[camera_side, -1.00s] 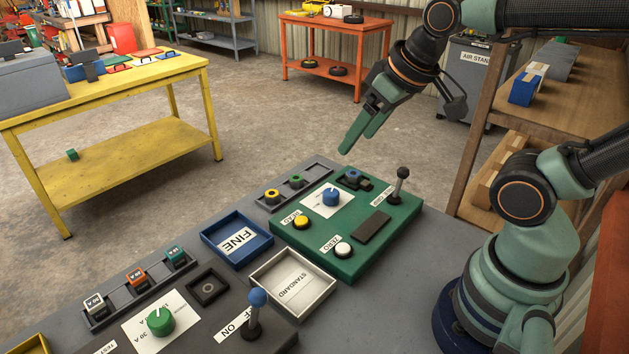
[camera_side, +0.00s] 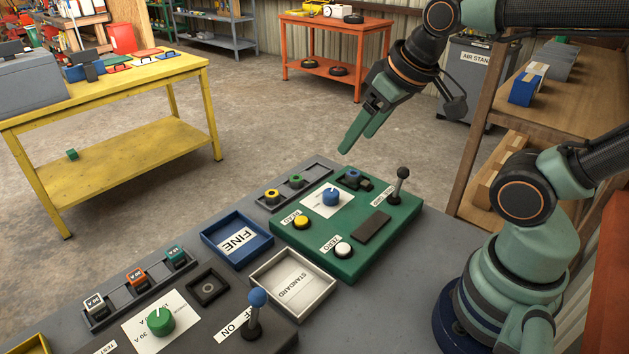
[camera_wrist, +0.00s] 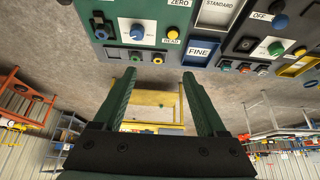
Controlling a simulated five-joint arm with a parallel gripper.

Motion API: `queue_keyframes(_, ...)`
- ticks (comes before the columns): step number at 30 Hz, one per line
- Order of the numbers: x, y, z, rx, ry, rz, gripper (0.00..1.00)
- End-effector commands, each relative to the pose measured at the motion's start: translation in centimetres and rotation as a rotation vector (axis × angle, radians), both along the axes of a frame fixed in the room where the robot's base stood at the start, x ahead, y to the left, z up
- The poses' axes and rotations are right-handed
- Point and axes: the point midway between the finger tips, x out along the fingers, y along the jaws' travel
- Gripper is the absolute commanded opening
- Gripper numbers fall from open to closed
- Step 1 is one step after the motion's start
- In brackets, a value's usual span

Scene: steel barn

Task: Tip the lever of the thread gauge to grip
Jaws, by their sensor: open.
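The thread gauge is a green panel (camera_side: 345,255) on the grey bench, partly seen at the top of the wrist view (camera_wrist: 153,10). Its lever (camera_side: 402,180), a dark stick with a black ball knob, stands nearly upright at the panel's right back corner. A white label lies beside it, too small to read. My gripper (camera_side: 346,146) is open and empty, above and behind the panel, apart from the lever. In the wrist view (camera_wrist: 158,76) the two green fingers are spread; the lever is not visible there.
The panel also carries a blue knob (camera_side: 331,196), a yellow button (camera_side: 302,222) and a white button (camera_side: 343,249). A blue FINE tray (camera_side: 212,240) and white STANDARD tray (camera_side: 262,284) stand left. A dark panel's blue-knobbed lever (camera_side: 256,312) rises in front.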

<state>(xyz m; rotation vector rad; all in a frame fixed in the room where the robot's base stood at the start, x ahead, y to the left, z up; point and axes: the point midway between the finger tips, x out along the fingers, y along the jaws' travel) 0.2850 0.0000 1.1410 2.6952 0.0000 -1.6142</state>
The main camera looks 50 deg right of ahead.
Motion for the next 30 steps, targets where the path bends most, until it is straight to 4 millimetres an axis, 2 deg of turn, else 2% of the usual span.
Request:
queue_keyframes(5,0.0,0.0,0.0,0.0,0.0,0.0,0.74)
queue_keyframes(8,0.0,-0.1,0.0,-0.002,0.002,0.001,0.69)
queue_keyframes(13,0.6,-1.9,-0.2,-0.048,0.063,0.037,0.69)
queue_keyframes(17,1.4,-5.2,-0.7,-0.111,0.174,0.119,0.69)
queue_keyframes(22,2.0,-10.5,-1.9,-0.148,0.336,0.267,0.69)
queue_keyframes(27,1.7,-15.6,-3.7,-0.126,0.461,0.424,0.69)
queue_keyframes(30,1.3,-17.8,-4.7,-0.102,0.504,0.499,0.69)
